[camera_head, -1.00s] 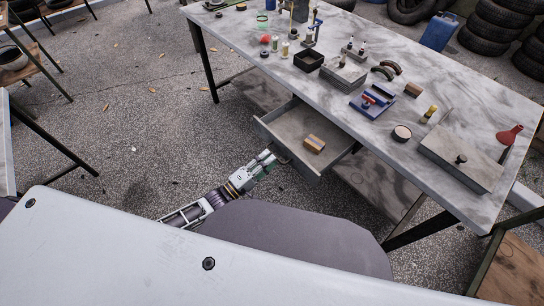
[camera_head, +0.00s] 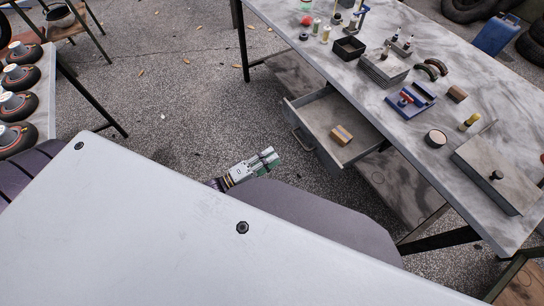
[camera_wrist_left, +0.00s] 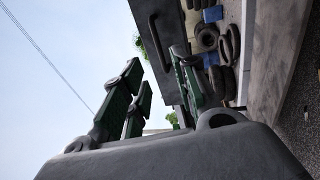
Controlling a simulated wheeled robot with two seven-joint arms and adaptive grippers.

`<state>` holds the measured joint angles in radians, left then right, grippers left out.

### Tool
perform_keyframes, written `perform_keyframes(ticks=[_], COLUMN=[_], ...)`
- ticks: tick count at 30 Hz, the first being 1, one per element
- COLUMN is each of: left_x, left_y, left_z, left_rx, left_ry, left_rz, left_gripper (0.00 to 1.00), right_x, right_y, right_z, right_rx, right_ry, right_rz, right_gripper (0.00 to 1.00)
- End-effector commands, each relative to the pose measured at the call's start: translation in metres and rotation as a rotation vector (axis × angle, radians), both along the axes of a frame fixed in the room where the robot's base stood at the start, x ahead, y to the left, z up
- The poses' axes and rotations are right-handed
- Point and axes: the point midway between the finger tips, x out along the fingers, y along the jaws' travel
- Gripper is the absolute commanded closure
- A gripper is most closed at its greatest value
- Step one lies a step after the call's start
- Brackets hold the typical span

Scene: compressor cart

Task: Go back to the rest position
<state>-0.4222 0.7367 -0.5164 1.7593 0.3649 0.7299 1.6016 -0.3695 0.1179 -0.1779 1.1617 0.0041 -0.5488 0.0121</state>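My left gripper (camera_head: 269,160) is low in front of the workbench, just left of the pulled-out drawer (camera_head: 325,161). It is apart from the drawer's handle (camera_head: 301,139). In the left wrist view its green-padded fingers (camera_wrist_left: 158,95) stand apart with nothing between them; the dark drawer front and handle (camera_wrist_left: 155,45) show beyond. My right gripper is not in view.
A tan and brown block (camera_head: 341,134) lies in the open drawer. The marble-topped workbench (camera_head: 455,95) carries a black tray (camera_head: 348,48), a blue-red vise-like tool (camera_head: 411,99) and a grey slab (camera_head: 500,172). Wheels stand on a surface (camera_head: 42,95) at left. Open floor lies between.

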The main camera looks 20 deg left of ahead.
Motion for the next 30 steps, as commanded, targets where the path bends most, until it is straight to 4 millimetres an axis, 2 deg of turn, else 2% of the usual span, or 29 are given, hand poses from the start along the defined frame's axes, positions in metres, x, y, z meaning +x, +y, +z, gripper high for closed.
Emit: perform_keyframes(ticks=[20, 26, 30], left_x=[0.0, 0.002, 0.003], left_y=[0.0, -0.001, -0.002], left_z=[0.0, -0.01, -0.027], left_rx=[0.045, 0.197, 0.365], left_ry=[-0.031, -0.087, -0.114], left_rz=[0.01, 0.034, 0.044], left_gripper=[0.71, 0.71, 0.71], right_x=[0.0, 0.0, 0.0], right_y=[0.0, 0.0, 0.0], right_z=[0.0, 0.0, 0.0], right_rx=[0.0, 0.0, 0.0], right_ry=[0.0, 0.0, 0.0], right_rz=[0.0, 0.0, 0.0], right_gripper=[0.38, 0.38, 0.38])
